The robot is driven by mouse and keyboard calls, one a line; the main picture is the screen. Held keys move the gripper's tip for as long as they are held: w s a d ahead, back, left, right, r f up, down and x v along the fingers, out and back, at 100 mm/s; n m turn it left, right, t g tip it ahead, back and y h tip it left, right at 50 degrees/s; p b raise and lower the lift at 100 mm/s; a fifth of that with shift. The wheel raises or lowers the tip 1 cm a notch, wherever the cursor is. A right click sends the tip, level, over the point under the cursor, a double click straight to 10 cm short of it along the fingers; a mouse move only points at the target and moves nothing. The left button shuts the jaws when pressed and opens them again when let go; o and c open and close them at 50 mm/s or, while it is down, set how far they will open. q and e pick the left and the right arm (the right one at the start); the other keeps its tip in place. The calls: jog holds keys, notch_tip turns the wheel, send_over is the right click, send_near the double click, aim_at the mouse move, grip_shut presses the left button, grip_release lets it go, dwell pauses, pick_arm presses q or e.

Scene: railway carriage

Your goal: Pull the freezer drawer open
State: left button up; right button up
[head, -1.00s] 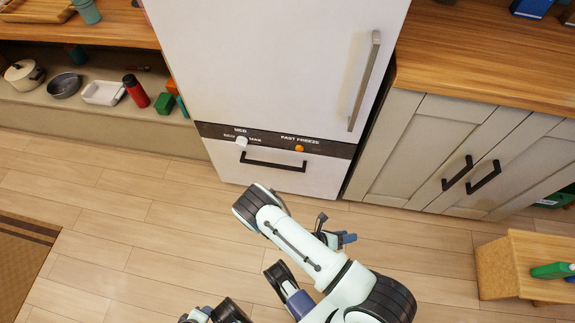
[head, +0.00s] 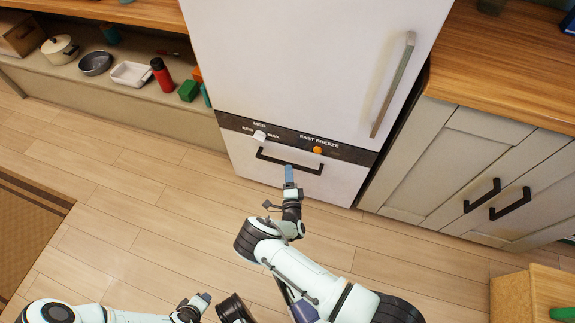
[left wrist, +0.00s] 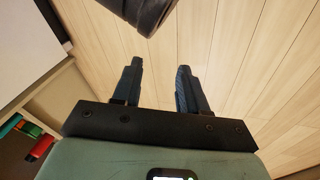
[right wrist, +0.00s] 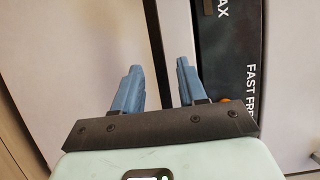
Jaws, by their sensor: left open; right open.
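The freezer drawer (head: 255,168) is the white lower front of the fridge-freezer, below a dark control strip. It looks shut. Its black bar handle (head: 268,157) also shows in the right wrist view (right wrist: 152,35), as a dark bar running between the lines of the two fingers. My right gripper (head: 289,170) is open at the middle of the handle; its blue fingers also show in the right wrist view (right wrist: 159,66). I cannot tell whether they touch the bar. My left gripper (left wrist: 159,67) is open and empty above the floor, low in the head view (head: 204,299).
The control strip (head: 232,122) carries a white knob (head: 260,135) and an orange knob (head: 318,150). A cupboard (head: 450,165) stands right of the fridge, a low shelf (head: 125,102) with pots at left. A wooden box (head: 512,296) is at lower right. Floor in front is clear.

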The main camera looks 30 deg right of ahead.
aim_at(288, 163)
jog(key=b+x, duration=0.1)
jog(key=x, duration=0.4)
pick_arm(q)
jog(key=shift+g, duration=0.6)
jog(key=s+f, duration=0.3)
jog(key=shift+s+a, duration=0.15)
jog(key=shift+a, duration=0.05)
pick_arm(e)
grip_shut()
